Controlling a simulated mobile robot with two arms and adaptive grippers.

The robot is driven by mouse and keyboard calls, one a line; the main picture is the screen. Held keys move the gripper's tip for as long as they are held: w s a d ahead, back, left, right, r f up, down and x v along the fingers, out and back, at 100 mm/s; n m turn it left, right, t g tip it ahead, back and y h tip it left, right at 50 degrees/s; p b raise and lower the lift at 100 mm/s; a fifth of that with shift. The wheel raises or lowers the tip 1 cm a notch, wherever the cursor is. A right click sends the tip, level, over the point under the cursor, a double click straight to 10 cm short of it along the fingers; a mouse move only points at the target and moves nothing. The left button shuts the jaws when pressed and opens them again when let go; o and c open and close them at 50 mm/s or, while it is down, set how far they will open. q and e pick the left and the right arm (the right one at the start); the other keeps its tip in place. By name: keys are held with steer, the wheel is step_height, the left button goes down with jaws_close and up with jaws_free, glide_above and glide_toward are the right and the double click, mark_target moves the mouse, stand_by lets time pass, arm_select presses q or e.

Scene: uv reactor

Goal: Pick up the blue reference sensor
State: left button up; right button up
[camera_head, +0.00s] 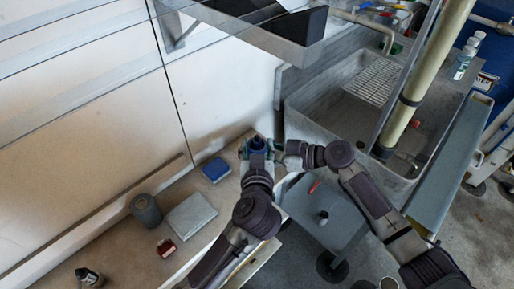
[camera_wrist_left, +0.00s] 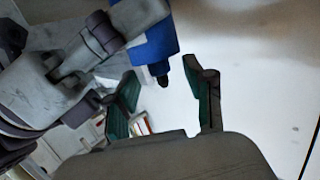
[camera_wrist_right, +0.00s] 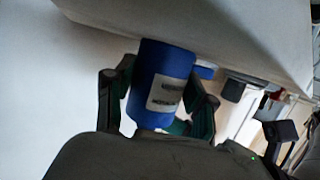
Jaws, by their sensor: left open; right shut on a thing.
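The blue sensor, a blue cylinder with a white label (camera_wrist_right: 165,88), sits between the fingers of my right gripper (camera_wrist_right: 158,100) in the right wrist view. The right gripper is shut on it. In the left wrist view its blue body (camera_wrist_left: 155,45) with a dark tip shows just beyond my left gripper (camera_wrist_left: 163,100), whose fingers are apart and empty. In the head view the blue sensor (camera_head: 257,144) is at the end of my left arm, by the left gripper (camera_head: 256,153), and the right gripper (camera_head: 287,156) comes in from the right. The exact contact is too small to tell there.
On the bench at left are a blue box (camera_head: 215,169), a grey cylinder (camera_head: 146,209), a grey flat box (camera_head: 192,214) and a small red box (camera_head: 166,247). A sink (camera_head: 350,117) is at right. A small grey table (camera_head: 335,222) stands below the right arm.

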arm_select(q)
steer(key=shift+x, duration=0.8)
jaws_close()
steer(key=shift+r, duration=0.1)
step_height(320, 180, up, 10)
arm_select(e)
steer(key=o, duration=0.9)
steer(key=shift+o, duration=0.2)
